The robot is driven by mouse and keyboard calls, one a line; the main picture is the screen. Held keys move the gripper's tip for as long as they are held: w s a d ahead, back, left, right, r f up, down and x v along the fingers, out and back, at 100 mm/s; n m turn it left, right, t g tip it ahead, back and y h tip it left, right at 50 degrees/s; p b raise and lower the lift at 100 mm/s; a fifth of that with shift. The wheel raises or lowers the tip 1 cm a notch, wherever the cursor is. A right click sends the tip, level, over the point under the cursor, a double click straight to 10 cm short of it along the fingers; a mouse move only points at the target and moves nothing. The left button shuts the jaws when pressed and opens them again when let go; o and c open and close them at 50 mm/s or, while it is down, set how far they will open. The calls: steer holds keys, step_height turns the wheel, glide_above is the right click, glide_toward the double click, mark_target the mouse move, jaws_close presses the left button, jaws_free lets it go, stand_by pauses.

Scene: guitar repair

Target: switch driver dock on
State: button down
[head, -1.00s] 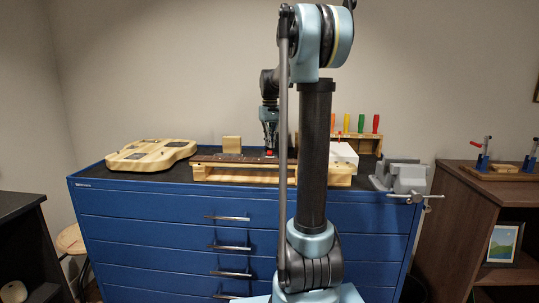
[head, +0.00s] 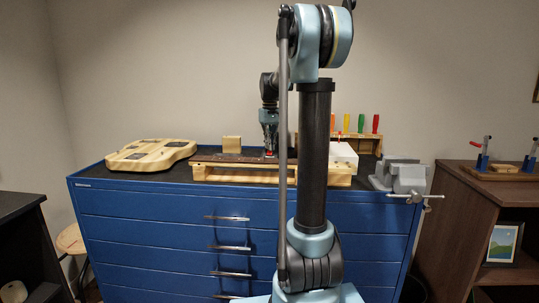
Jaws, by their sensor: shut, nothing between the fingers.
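My gripper (head: 269,152) points down over the dark fretboard (head: 220,158) of a guitar neck on the blue cabinet. Its fingers look closed together, with nothing seen between them. A small red spot shows right at the fingertips; I cannot tell what it is part of or whether the fingers touch it. A white box (head: 344,153) with a thin red piece on top stands to the right, partly behind my arm. Behind it is a wooden rack (head: 369,144) with several coloured screwdriver handles (head: 361,123). I cannot tell which item is the driver dock, and no switch is clearly visible.
The neck lies on a wooden cradle (head: 240,174). A pale guitar body (head: 150,154) is at the left and a small wooden block (head: 231,144) behind the neck. A grey vise (head: 402,177) sits at the right edge. Bare cabinet top (head: 105,178) shows at front left.

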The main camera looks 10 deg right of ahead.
steer(key=shift+f, duration=0.5)
stand_by(0.3)
steer(key=shift+r, duration=3.5)
